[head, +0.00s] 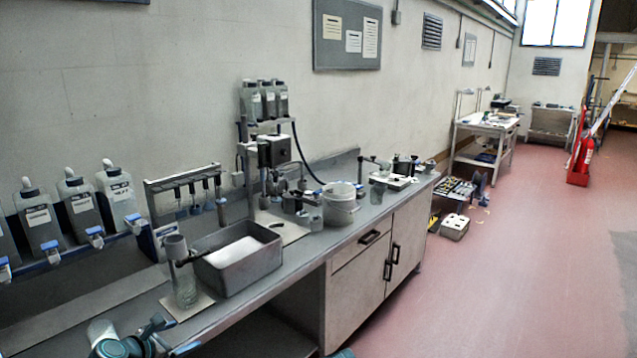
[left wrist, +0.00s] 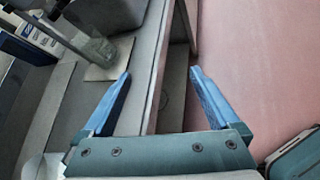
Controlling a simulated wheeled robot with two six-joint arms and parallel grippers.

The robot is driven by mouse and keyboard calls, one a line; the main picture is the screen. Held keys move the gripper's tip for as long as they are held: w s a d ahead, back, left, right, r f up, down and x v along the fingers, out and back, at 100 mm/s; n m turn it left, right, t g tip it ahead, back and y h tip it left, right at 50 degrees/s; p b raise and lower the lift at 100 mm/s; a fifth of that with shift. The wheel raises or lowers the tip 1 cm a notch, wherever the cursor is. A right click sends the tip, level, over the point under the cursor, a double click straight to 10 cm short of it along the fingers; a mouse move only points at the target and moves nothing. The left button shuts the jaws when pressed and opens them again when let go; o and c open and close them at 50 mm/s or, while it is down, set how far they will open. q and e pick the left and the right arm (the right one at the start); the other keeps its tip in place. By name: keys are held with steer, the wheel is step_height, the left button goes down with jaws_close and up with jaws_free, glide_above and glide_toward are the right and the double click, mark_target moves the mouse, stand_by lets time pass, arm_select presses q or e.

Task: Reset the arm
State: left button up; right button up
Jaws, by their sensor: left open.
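My left gripper (head: 184,348) shows at the bottom left of the head view, low by the front edge of the grey bench (head: 100,305). In the left wrist view the gripper (left wrist: 160,73) has its two blue fingers spread wide, with nothing between them. The bench edge runs between and beyond the fingers, with the red floor (left wrist: 245,60) to the right. My right gripper does not show in either view.
A glass cylinder (head: 185,288) stands on a pale square mat (head: 203,303) near the bench front. The floor at right (head: 500,290) is clear.

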arm_select(q)
steer(key=s+d+f+m+g+h+p, duration=0.1)
steer(key=s+d+f+m+g, duration=0.2)
steer(key=d+m, duration=0.5)
steer(key=s+d+f+m+g, duration=0.25)
steer(key=d+m, duration=0.35)
steer(key=d, duration=0.5)
steer(key=s+d+f+m+g+y, duration=0.1)
steer(key=s+d+m+g+y, duration=0.2)
steer(key=s+m, duration=0.3)
steer(key=s+d+f+m+g+y+p, duration=0.1)
steer(key=s+d+m, duration=0.5)
steer(key=m, duration=0.6)
steer(key=shift+s+d+g+y, duration=0.2)
steer(key=shift+s+g+y, duration=0.2)
steer(key=shift+g+y, duration=0.55)
